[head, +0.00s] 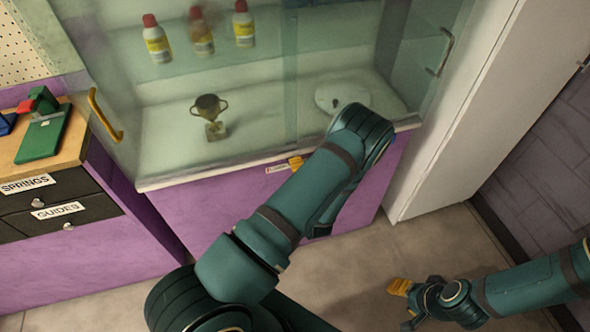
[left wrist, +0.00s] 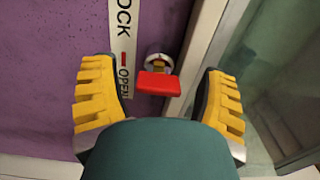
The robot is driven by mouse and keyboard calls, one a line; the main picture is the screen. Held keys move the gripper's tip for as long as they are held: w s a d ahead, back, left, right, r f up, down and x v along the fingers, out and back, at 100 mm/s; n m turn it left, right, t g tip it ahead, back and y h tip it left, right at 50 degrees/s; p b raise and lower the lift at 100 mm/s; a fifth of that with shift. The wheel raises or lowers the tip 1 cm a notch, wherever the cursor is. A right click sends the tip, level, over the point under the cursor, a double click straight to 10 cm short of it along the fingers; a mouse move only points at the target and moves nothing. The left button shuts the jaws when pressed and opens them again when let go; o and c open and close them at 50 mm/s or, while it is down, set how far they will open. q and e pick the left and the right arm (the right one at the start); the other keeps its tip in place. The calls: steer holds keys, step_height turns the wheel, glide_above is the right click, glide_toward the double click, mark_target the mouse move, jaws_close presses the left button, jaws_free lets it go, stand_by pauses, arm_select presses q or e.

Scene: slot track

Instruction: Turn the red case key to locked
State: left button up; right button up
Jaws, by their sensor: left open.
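The red case key (left wrist: 158,84) sits in a round silver lock (left wrist: 159,62) on the purple case front. Beside it, a white label strip (left wrist: 117,40) reads "LOCK" above and "OPEN" below, with a red dash by "OPEN". The key's flat head lies crosswise in the left wrist view, about level with "OPEN". My left gripper (left wrist: 160,88) is open, one yellow finger on each side of the key, both apart from it. In the head view my left arm hides the key; a yellow fingertip (head: 296,162) shows by the label (head: 277,169). My right gripper (head: 401,288) is low at the right, away from the case.
The glass display case (head: 215,178) holds several bottles, a trophy (head: 210,116) and a white disc (head: 335,98). A yellow handle (head: 104,115) and a metal handle (head: 441,52) stick out. A drawer cabinet (head: 65,185) stands left. Floor (head: 350,262) is clear in front.

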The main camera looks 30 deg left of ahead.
arm_select(q)
steer(key=v, duration=1.2)
steer(key=shift+a, duration=0.1)
